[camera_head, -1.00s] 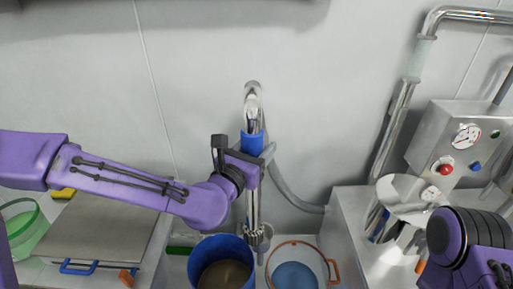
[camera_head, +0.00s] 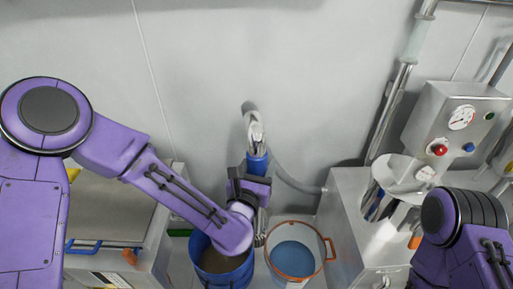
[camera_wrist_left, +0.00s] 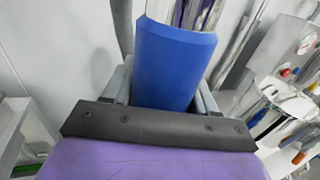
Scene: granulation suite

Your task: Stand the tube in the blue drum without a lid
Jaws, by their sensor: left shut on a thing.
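The tube is a metal pipe with a blue sleeve (camera_head: 257,164) and a grey hose at its top. My left gripper (camera_head: 248,188) is shut on the blue sleeve, which also shows large in the left wrist view (camera_wrist_left: 175,65). The tube looks near upright; its lower end (camera_head: 260,238) shows beside the right rim of the open blue drum (camera_head: 238,277), apart from the drum's opening in the picture. Its exact height and depth against the rim cannot be told. The drum holds brown material, partly hidden by my left arm. My right gripper is out of view.
A bucket with an orange rim (camera_head: 327,262) and blue contents stands just right of the drum. A steel cabinet (camera_head: 350,225) with a gauge box (camera_head: 455,120) is at the right. A steel-topped unit (camera_head: 110,225) stands left. The wall is close behind.

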